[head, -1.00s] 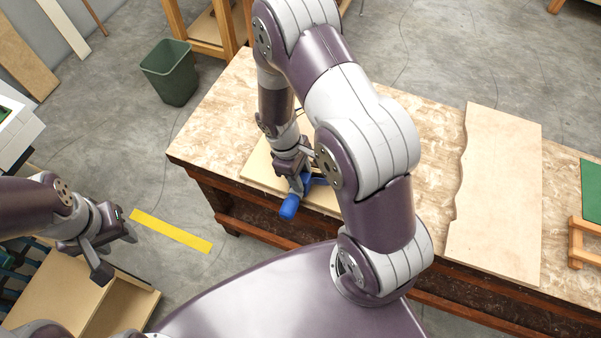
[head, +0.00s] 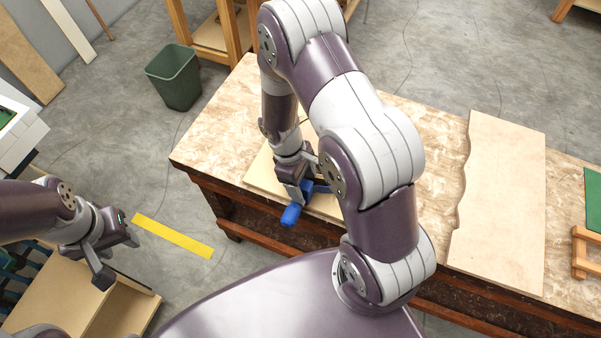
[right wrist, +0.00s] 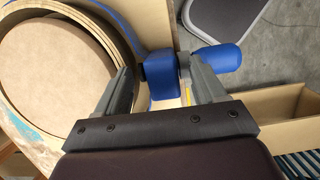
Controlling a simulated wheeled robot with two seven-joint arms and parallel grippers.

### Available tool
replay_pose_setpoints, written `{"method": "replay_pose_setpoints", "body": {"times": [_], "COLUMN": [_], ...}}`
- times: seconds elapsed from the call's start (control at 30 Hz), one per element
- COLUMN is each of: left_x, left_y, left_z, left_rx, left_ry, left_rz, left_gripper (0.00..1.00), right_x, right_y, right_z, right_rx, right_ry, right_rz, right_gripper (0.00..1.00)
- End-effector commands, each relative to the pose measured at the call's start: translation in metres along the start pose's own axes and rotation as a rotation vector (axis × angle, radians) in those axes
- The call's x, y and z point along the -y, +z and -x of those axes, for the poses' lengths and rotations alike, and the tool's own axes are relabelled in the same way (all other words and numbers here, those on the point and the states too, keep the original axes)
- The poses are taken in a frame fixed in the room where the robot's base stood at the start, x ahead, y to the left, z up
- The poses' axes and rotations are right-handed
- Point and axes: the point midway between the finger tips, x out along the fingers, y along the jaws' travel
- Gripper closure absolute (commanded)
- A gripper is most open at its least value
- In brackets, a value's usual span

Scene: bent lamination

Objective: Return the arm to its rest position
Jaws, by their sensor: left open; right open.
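My right arm reaches over the wooden workbench (head: 228,118), and its gripper (head: 304,196) is low over the near edge, by a blue-handled tool (head: 291,215) on a pale board (head: 262,176). In the right wrist view, the open fingers of the right gripper (right wrist: 155,88) stand either side of a blue grip (right wrist: 158,68); contact cannot be told. A second blue part (right wrist: 222,56) lies just beyond the right finger. My left gripper (head: 118,254) hangs open and empty at the left, clear of the bench.
A round wooden form (right wrist: 50,60) with a curved rim stands left of the right gripper in the wrist view. A wavy-edged board (head: 500,200) lies on the bench's right. A green bin (head: 174,78) and yellow floor strip (head: 172,236) are left of the bench. An open box (head: 110,305) is below my left gripper.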

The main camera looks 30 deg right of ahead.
Motion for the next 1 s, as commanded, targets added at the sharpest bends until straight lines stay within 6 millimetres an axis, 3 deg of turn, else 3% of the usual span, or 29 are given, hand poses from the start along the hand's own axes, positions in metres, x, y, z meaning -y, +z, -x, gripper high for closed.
{"method": "replay_pose_setpoints", "body": {"times": [0.3, 0.5, 1.0], "left_x": [0.000, 0.000, 0.000], "left_y": [0.001, 0.001, 0.000], "left_z": [-0.004, -0.006, -0.001], "left_rx": [0.000, 0.000, 0.000], "left_ry": [0.000, 0.000, 0.000], "left_rz": [0.000, 0.000, 0.000], "left_gripper": [0.56, 0.56, 0.56], "right_x": [-0.001, 0.000, 0.000], "right_y": [-0.001, -0.001, 0.001], "right_z": [0.079, 0.115, 0.127], "right_rx": [-0.006, -0.002, 0.000], "right_ry": [0.004, 0.002, 0.000], "right_rz": [-0.001, 0.000, 0.001], "right_gripper": [0.30, 0.30, 0.30]}}
